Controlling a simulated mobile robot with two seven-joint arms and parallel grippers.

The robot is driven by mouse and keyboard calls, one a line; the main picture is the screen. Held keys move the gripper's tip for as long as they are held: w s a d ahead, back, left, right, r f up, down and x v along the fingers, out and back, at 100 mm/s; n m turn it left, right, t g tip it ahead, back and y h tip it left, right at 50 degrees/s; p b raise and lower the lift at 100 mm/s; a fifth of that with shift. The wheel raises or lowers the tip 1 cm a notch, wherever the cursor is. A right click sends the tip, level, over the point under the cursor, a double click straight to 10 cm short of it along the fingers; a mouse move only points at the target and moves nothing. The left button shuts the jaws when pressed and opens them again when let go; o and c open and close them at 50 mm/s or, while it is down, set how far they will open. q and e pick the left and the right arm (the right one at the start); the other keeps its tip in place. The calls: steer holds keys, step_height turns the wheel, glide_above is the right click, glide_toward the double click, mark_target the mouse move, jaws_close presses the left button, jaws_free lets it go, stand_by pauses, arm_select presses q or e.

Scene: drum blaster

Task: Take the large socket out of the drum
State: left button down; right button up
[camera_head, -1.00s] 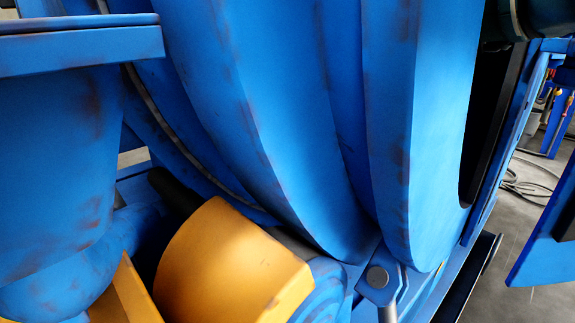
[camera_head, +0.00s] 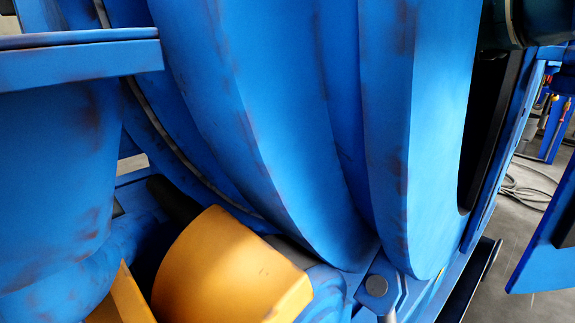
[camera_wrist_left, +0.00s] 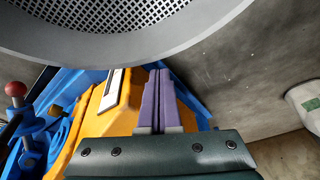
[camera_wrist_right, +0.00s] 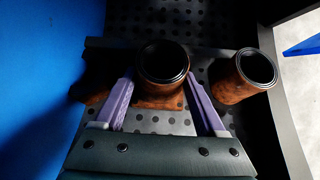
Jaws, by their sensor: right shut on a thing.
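The blue drum (camera_head: 270,130) fills the middle of the head view. The right wrist view looks onto a dark perforated surface bearing rusty brown, hollow cylindrical sockets. One socket (camera_wrist_right: 163,64), which looks the larger, stands between the two purple fingers of my right gripper (camera_wrist_right: 164,92), which is shut on it. A second socket (camera_wrist_right: 240,77) stands apart to the right, outside the fingers. My left gripper (camera_wrist_left: 158,88) shows in the left wrist view with its purple fingers together and nothing visible between them. Neither gripper shows in the head view.
A yellow housing (camera_head: 230,265) sits below the drum. A round mesh-covered part (camera_wrist_left: 125,18) is close above my left gripper. Floor shows at the far right.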

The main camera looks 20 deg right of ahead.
jaws_close()
steer(key=shift+r, duration=0.15)
steer(key=shift+r, duration=0.2)
step_height(320, 180, up, 20)
steer(key=p, duration=1.1)
steer(key=shift+f, duration=0.25)
